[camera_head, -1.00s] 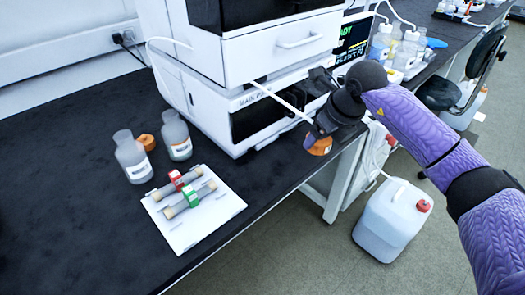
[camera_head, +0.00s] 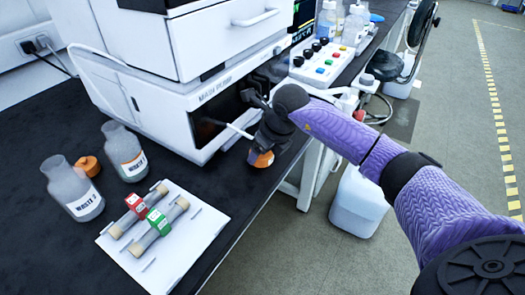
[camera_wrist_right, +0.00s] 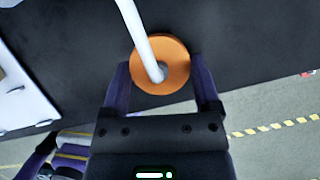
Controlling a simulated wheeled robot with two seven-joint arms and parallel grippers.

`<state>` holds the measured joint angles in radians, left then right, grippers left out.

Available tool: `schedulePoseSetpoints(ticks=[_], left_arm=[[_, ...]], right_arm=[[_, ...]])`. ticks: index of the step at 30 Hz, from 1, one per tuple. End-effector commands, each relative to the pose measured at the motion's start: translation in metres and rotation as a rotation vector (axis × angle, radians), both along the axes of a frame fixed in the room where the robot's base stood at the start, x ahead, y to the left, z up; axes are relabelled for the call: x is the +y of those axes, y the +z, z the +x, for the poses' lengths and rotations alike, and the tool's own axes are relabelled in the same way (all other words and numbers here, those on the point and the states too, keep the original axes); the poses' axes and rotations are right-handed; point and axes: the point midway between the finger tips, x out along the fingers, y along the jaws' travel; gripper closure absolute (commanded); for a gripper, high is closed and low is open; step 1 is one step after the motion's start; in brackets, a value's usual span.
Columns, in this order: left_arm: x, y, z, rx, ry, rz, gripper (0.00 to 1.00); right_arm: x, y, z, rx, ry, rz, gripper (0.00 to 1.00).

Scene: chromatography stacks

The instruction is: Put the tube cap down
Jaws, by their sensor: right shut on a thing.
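The tube cap (camera_wrist_right: 176,78) is an orange disc with a white tube (camera_wrist_right: 142,38) rising from its middle. My right gripper (camera_wrist_right: 160,82) is shut on the cap, one finger on each side. In the head view the orange cap (camera_head: 262,159) shows below my right gripper (camera_head: 268,146), over or near the front edge of the black bench (camera_head: 235,185), in front of the white instrument. I cannot tell whether the cap touches the bench. My left gripper is not in view.
Two bottles, one (camera_head: 76,190) beside an orange cap (camera_head: 88,166) and another (camera_head: 125,152), stand at left. A white tray (camera_head: 205,222) holds columns with red and green labels. The white instrument (camera_head: 180,105) stands behind. A white canister (camera_head: 345,203) is on the floor.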

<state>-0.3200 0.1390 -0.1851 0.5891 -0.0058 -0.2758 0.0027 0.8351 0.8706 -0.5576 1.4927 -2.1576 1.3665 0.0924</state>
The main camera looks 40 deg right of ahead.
Motion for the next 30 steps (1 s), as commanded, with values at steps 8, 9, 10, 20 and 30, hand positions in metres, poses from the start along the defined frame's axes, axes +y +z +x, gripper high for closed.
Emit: schedulePoseSetpoints(ticks=[8,9,10,20,30], left_arm=[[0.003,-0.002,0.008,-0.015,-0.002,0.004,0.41],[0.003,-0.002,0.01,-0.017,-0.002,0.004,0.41],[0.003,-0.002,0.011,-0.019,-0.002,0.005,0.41],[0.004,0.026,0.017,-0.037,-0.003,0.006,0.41],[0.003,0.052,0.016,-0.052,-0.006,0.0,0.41]], right_arm=[[0.0,-0.001,0.0,0.0,0.0,0.0,0.0],[0.0,-0.001,0.0,-0.001,0.0,0.0,0.0],[0.0,-0.001,0.0,-0.001,0.0,0.0,0.0],[-0.004,0.05,-0.016,-0.008,-0.001,-0.004,0.0],[-0.009,0.111,-0.043,-0.003,-0.001,-0.001,0.0]])
